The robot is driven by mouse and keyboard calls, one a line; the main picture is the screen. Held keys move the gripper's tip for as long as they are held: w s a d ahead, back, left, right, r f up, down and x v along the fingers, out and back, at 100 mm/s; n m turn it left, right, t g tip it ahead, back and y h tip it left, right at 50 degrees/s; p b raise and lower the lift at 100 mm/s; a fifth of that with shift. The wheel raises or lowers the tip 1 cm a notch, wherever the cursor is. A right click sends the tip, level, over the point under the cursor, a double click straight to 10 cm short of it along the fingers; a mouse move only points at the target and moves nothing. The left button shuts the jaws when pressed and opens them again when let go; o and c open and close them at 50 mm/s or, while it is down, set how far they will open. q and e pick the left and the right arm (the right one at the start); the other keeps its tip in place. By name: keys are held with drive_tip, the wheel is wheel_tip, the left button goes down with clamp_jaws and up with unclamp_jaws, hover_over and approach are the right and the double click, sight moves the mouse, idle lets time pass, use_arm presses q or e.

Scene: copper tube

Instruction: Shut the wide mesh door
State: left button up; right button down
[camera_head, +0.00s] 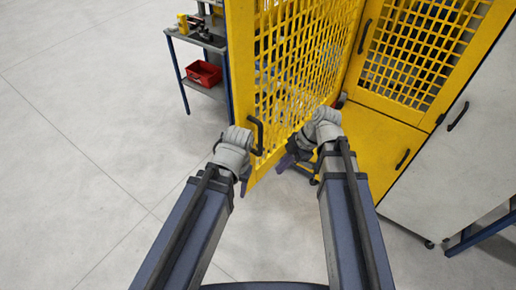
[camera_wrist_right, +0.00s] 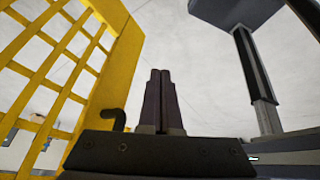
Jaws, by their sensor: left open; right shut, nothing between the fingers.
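The wide yellow mesh door (camera_head: 240,60) stands open in the head view, its free edge toward me and its far side near the yellow enclosure. A black handle (camera_head: 257,135) sits near its free edge. The door frame (camera_wrist_right: 112,65) and handle (camera_wrist_right: 115,119) also show at left in the right wrist view. My left gripper (camera_head: 244,182) is open and empty beside the free edge, below the handle; contact cannot be told. My right gripper (camera_head: 288,161) is shut and empty near the door's lower edge. Its closed fingers (camera_wrist_right: 161,105) show in the wrist view.
A yellow enclosure with another mesh panel (camera_head: 423,45) and a lower yellow panel (camera_head: 375,140) stands behind at right. A light grey cabinet (camera_head: 455,165) is beside it. A shelf cart with a red bin (camera_head: 203,73) stands behind the door at left. The left floor is clear.

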wheel_tip(320, 180, up, 5)
drive_tip(key=w+d+n+y+p, duration=0.1)
drive_tip(key=w+d+n+p, duration=0.1)
drive_tip(key=n, duration=0.2)
use_arm(q)
wheel_tip(320, 180, down, 4)
drive_tip(key=b, duration=0.7)
use_arm(e)
drive_tip(key=w+a+f+n, duration=0.1)
drive_tip(key=w+a+f, duration=0.2)
drive_tip(key=a+f, duration=0.4)
drive_tip(key=shift+a+t+y, duration=0.4)
drive_tip(key=shift+a, duration=0.6)
drive_tip(key=shift+w+a+f, duration=0.1)
drive_tip(key=shift+w, duration=0.05)
